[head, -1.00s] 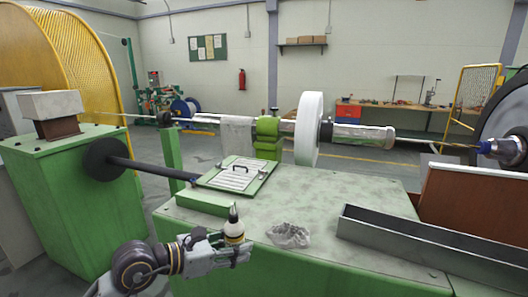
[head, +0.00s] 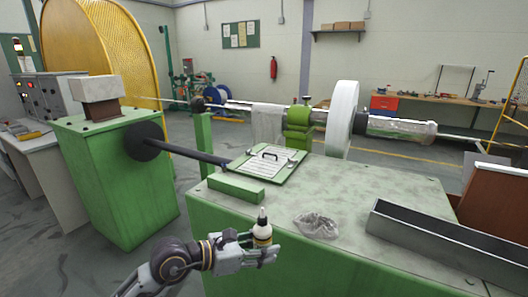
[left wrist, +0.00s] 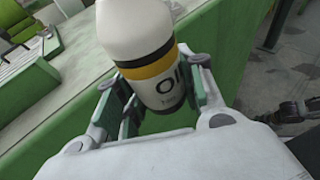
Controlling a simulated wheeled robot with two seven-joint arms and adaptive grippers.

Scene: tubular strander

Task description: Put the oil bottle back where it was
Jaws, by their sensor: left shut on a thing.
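In the left wrist view the bottle (left wrist: 143,55) stands between the fingers of my left gripper (left wrist: 150,95), with the letters "OIL" partly showing. My right gripper is not in the head view.
A crumpled clear bag or rag (head: 317,225) lies on the table right of the bottle. A long grey metal tray (head: 420,235) is further right. A green panel with a handle (head: 268,165) is behind. The table's middle is clear.

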